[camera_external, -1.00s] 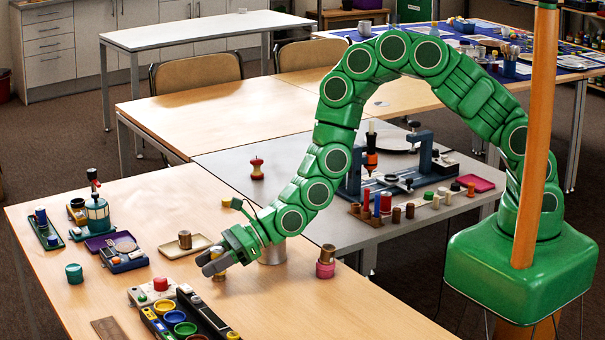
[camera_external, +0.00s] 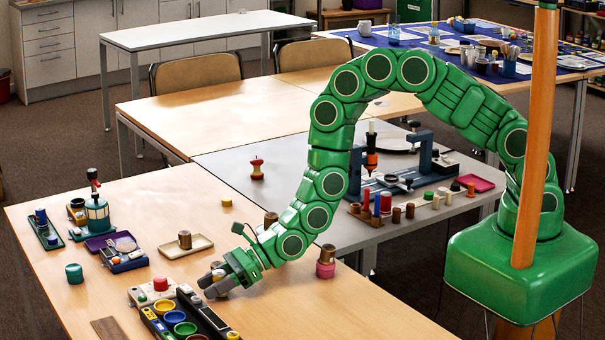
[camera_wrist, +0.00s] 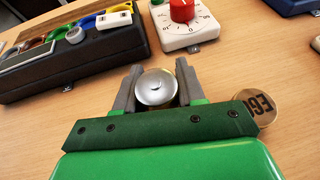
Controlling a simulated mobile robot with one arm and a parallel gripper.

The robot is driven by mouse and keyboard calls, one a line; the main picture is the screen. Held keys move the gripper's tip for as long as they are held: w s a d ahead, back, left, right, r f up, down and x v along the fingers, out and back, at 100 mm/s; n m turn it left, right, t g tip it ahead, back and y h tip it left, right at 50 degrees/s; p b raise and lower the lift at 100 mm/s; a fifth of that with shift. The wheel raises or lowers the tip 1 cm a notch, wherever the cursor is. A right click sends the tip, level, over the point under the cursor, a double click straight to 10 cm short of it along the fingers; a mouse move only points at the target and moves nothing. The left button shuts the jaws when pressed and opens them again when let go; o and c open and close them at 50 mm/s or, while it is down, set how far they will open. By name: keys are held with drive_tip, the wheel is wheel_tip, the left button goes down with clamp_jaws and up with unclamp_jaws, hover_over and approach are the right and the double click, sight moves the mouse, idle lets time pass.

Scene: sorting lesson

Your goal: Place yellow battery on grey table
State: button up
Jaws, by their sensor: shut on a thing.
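My gripper (camera_external: 213,283) is low over the near wooden table, at the left end of my arm. In the wrist view my gripper (camera_wrist: 156,88) has its two grey fingers on either side of a round, silver-topped cylinder, the yellow battery (camera_wrist: 156,87). Its silver end faces the wrist camera and its side is mostly hidden. In the external view the fingers cover most of it. The grey table (camera_external: 222,160) stands behind and to the right of the wooden table.
A long black tray with coloured bowls (camera_external: 185,328) and a white box with a red knob (camera_external: 160,284) lie close to my gripper. A pink-banded spool (camera_external: 326,262) stands right of it. A blue-framed device (camera_external: 408,180) and several small cylinders occupy the grey table's right part.

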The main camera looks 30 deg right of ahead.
drive_tip(key=shift+f, duration=0.15)
drive_tip(key=o, duration=1.1)
drive_tip(key=shift+d+r, duration=0.1)
drive_tip(key=shift+r, duration=0.15)
drive_tip(key=shift+v, duration=5.9)
drive_tip(key=shift+f, duration=0.15)
